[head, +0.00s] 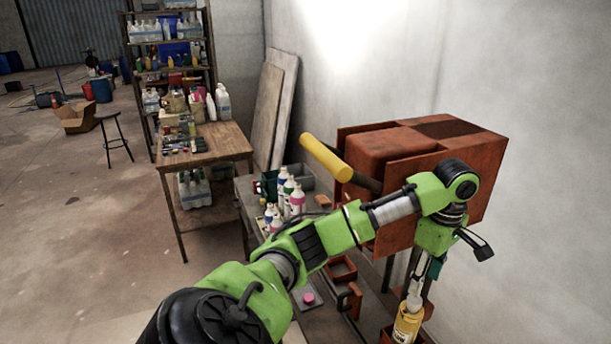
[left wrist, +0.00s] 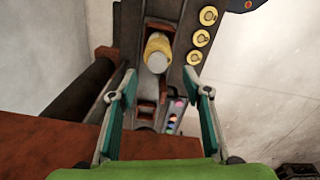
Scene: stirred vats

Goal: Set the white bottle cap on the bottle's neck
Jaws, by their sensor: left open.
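A yellow bottle (head: 407,323) stands at the lower right of the head view, below my left gripper (head: 419,287). Its top is whitish in both views; I cannot tell whether that is the bare neck or the white cap seated on it. In the left wrist view the bottle (left wrist: 158,46) stands in a reddish-brown holder, beyond the fingertips of my open left gripper (left wrist: 160,86). Nothing shows between the fingers. No separate white cap can be made out. My right gripper is not in view.
A rusty orange box with a yellow-handled lever (head: 326,158) stands by the wall beside my left arm. Several bottles (head: 285,190) stand further back on the bench. A pink knob (head: 308,298) sits on a grey plate. Round gold discs (left wrist: 200,37) lie right of the bottle.

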